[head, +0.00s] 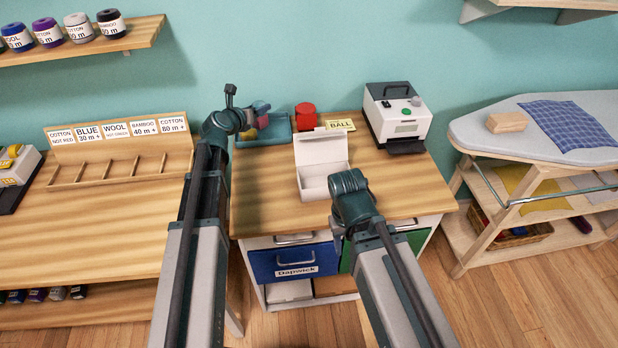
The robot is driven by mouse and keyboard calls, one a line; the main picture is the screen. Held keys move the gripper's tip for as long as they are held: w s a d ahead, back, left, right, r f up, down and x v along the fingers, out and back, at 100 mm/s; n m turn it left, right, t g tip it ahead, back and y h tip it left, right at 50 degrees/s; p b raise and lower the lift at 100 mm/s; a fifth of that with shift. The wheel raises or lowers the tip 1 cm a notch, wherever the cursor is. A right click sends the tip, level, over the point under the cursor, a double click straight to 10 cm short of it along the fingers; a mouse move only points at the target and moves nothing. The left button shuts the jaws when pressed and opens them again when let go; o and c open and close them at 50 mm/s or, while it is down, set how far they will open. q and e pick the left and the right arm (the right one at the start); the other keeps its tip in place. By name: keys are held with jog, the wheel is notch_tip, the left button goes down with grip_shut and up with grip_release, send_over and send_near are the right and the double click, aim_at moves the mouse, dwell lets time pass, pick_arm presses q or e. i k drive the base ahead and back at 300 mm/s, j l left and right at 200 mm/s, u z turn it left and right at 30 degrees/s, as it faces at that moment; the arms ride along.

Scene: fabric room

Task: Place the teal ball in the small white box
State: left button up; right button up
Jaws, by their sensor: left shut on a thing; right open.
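The small white box (313,187) stands on the middle wooden desk with its lid raised at the back, and its inside looks empty. My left gripper (254,112) is over the teal tray (279,137) at the back left of this desk. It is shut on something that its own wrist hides. Pink and yellow bits show beside its fingers. I cannot make out the teal ball. My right gripper (350,189) is just right of the box's front, near the desk's front edge. It is open, and its fingers are mostly hidden by its wrist.
A red container (306,116) and a yellow "BALL" card (340,125) are behind the box. A white label machine (398,112) stands at the back right. A wooden divider rack (122,166) is on the left table. Bare desk lies between the tray and the box.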

aim_at(325, 181)
jog(key=k+u, duration=0.1)
jog(key=u, duration=0.3)
jog(key=k+l+u, duration=0.1)
jog(key=u, duration=0.25)
jog(key=k+u, duration=0.15)
jog(key=u, duration=0.25)
jog(key=k+u, duration=0.35)
jog(key=k+z, duration=0.1)
jog(key=z, duration=0.3)
jog(key=l+z, duration=0.15)
jog(key=z, duration=0.2)
jog(key=k+l+z, duration=0.15)
jog(key=z, duration=0.25)
jog(key=l+z, duration=0.1)
jog(key=z, duration=0.3)
jog(key=j, duration=0.2)
jog(key=i+z, duration=0.05)
